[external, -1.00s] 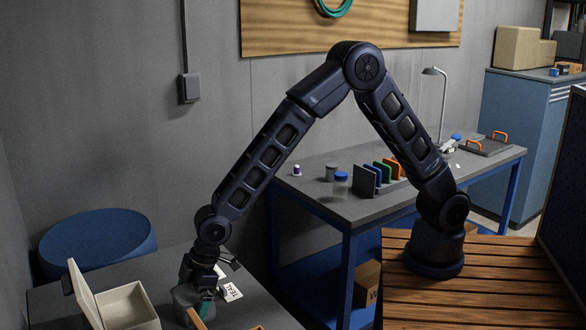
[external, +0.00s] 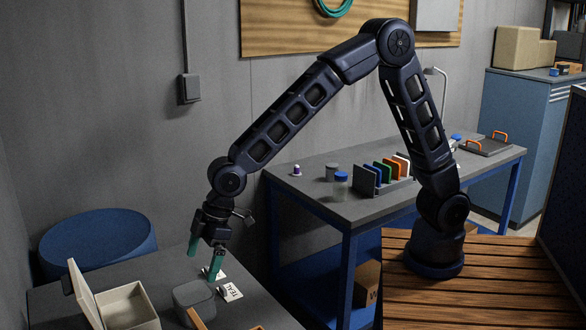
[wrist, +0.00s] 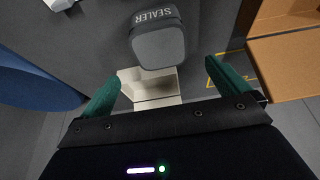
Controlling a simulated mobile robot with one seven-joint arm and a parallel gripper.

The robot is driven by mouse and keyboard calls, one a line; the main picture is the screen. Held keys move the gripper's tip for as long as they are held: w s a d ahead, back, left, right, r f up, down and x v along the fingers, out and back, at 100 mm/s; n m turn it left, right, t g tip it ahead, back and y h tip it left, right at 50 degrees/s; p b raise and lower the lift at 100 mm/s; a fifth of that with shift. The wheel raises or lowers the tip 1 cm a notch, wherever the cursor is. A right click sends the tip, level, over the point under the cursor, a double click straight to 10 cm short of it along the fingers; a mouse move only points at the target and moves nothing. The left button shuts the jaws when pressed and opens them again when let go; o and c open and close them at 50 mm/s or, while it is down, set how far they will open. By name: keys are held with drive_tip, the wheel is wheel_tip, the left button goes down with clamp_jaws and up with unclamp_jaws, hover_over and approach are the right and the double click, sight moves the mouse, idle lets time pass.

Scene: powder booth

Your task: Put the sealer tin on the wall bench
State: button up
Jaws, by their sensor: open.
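The sealer tin (external: 193,300) is a grey, rounded block-shaped container standing on the dark bench top at the lower left. In the wrist view the tin (wrist: 158,45) shows its dark band lettered SEALER, beyond my fingertips. My gripper (external: 203,266) is open and empty, with its teal fingers spread above the tin and apart from it. The open fingers also frame the wrist view (wrist: 164,70). White cards (external: 231,291), one lettered TEAL, lie on the bench beside the tin. I cannot tell from the frames which bench is called the wall bench.
An open pale box (external: 128,305) stands left of the tin, and a wooden edge (external: 196,320) is close in front. A blue round stool (external: 97,243) is behind. The blue-legged bench (external: 310,185) holds jars, a rack of coloured plates and a lamp.

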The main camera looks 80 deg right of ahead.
drive_tip(key=shift+d+r, duration=0.15)
drive_tip(key=shift+r, duration=0.1)
drive_tip(key=s+d+r+m+h, duration=0.1)
drive_tip(key=s+d+r, duration=0.4)
drive_tip(key=d, duration=0.3)
drive_tip(key=s+d+r+m+t, duration=0.1)
drive_tip(key=s+d+r+m, duration=0.1)
drive_tip(key=s+d+r, duration=0.55)
drive_tip(key=s+d+r+m+h, duration=0.1)
drive_tip(key=s+d+r, duration=0.15)
drive_tip(key=d, duration=0.75)
drive_tip(key=s+d+m, duration=0.2)
drive_tip(key=s+d, duration=0.5)
drive_tip(key=s, duration=0.4)
drive_tip(key=s+d+r+m+h, duration=0.1)
drive_tip(key=s+d+m, duration=0.2)
drive_tip(key=s+d, duration=0.4)
drive_tip(key=s, duration=0.4)
drive_tip(key=shift+s+d, duration=0.2)
